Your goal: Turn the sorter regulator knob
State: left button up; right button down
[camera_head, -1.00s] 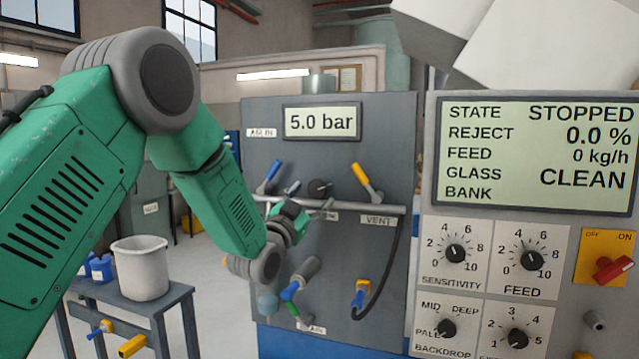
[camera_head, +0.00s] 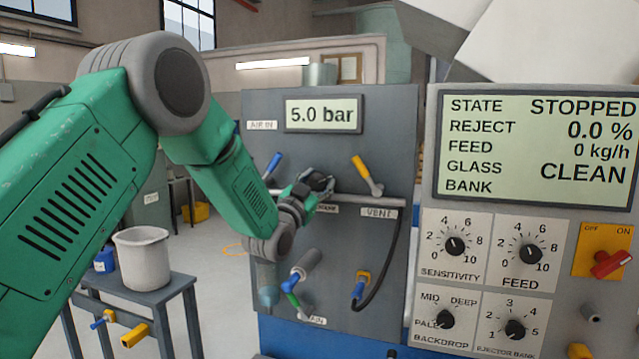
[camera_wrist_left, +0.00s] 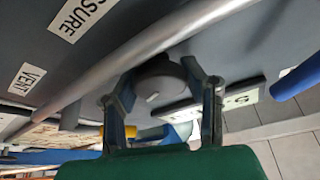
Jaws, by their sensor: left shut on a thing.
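The dark round regulator knob (camera_wrist_left: 152,80) sits on the grey air panel (camera_head: 390,130), under a display (camera_head: 323,116) reading 5.0 bar. In the left wrist view it lies between the two fingers of my left gripper (camera_wrist_left: 165,88), with a pale mark on its face. In the head view my left gripper (camera_head: 318,183) is at the knob and covers most of it. The left gripper is shut on the knob. A label ending in "SSURE" (camera_wrist_left: 80,14) shows in the wrist view. My right gripper is not in view.
A horizontal pipe (camera_head: 365,201) crosses the panel close to the gripper. A blue-handled valve (camera_head: 272,165) is left and a yellow-handled valve (camera_head: 364,172) right. A control box with dials (camera_head: 455,246) stands right. A table with a bucket (camera_head: 142,262) stands left.

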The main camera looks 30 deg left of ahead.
pick_arm(q)
jog(key=shift+f+n+y+b, duration=0.1)
jog(key=shift+n+y+b, duration=0.65)
jog(key=shift+n+b, duration=0.55)
jog(key=shift+f+n+y+b, duration=0.1)
jog(key=shift+n+y+b, duration=0.8)
jog(key=shift+n, duration=0.7)
jog(key=n+y+b, duration=0.1)
jog(key=n+b, duration=0.1)
jog(key=n, duration=0.1)
jog(key=shift+a+r+g+y, duration=0.1)
jog(key=shift+g+y, duration=0.25)
jog(key=shift+g, duration=0.05)
jog(key=shift+n+g+y+b, duration=0.3)
jog(key=shift+n+y+b, duration=0.25)
jog(key=shift+n, duration=0.85)
jog(key=shift+r+n, duration=0.15)
jog(key=shift+n, duration=0.15)
jog(key=o, duration=1.2)
jog(key=shift+s, duration=0.1)
